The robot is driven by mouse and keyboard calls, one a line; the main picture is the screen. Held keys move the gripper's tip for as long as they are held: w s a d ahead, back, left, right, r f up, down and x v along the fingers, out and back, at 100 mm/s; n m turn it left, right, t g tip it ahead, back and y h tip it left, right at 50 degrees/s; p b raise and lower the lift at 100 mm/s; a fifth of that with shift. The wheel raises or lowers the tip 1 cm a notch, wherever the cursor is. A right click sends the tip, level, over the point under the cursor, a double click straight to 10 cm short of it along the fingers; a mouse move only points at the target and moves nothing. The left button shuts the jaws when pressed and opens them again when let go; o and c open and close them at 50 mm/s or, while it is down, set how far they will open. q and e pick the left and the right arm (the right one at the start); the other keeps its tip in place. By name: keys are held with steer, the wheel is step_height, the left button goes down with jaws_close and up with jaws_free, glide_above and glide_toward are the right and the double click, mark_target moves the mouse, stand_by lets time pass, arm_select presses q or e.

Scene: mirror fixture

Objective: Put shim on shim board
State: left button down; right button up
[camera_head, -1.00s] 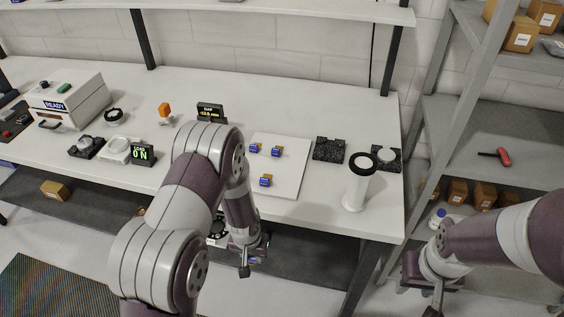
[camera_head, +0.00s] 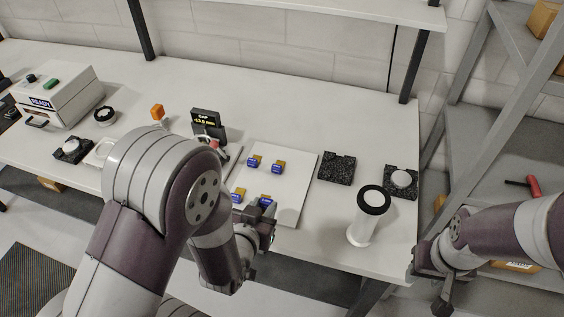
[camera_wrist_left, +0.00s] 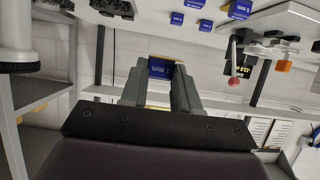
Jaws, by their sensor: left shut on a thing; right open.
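The white shim board (camera_head: 293,203) lies on the bench. Three blue shims with tan parts stand on it: back left (camera_head: 253,161), back right (camera_head: 277,166) and front left (camera_head: 238,195). My left gripper (camera_head: 266,206) is shut on another blue shim (camera_head: 264,198) at the board's front part. The held shim (camera_wrist_left: 160,68), with a white label, sits between the fingertips in the left wrist view. Whether it touches the board cannot be told. My right gripper (camera_head: 440,303) is open and empty, low at the right beyond the bench edge.
A white cylinder with a black ring (camera_head: 364,215) stands right of the board. Black blocks (camera_head: 337,168) and (camera_head: 401,181) are nearby. A gap display (camera_head: 207,124) and a red-tipped probe (camera_head: 214,144) stand behind my left arm. Grey shelving is at the right.

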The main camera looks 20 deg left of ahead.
mark_target(290, 209)
arm_select(q)
steer(key=w+d+f, duration=0.1)
steer(key=w, duration=0.1)
steer(key=w+d+f, duration=0.1)
steer(key=w, duration=0.1)
steer(key=w+f, duration=0.2)
steer(key=shift+w+d, duration=0.15)
steer(key=shift+d, duration=0.25)
steer(key=x, duration=0.4)
steer(key=shift+d+f, duration=0.35)
steer(key=shift+d, duration=0.05)
step_height(290, 209, down, 3)
steer(key=shift+w+f, duration=0.1)
steer(key=shift+f, duration=0.4)
steer(key=shift+w+f, duration=0.1)
arm_select(e)
steer(key=shift+s+r, duration=0.3)
steer(key=shift+s, duration=0.1)
steer(key=shift+f, duration=0.1)
arm_select(q)
steer(key=shift+f, duration=0.2)
steer(key=c, duration=0.8)
jaws_free()
steer(key=shift+r, duration=0.1)
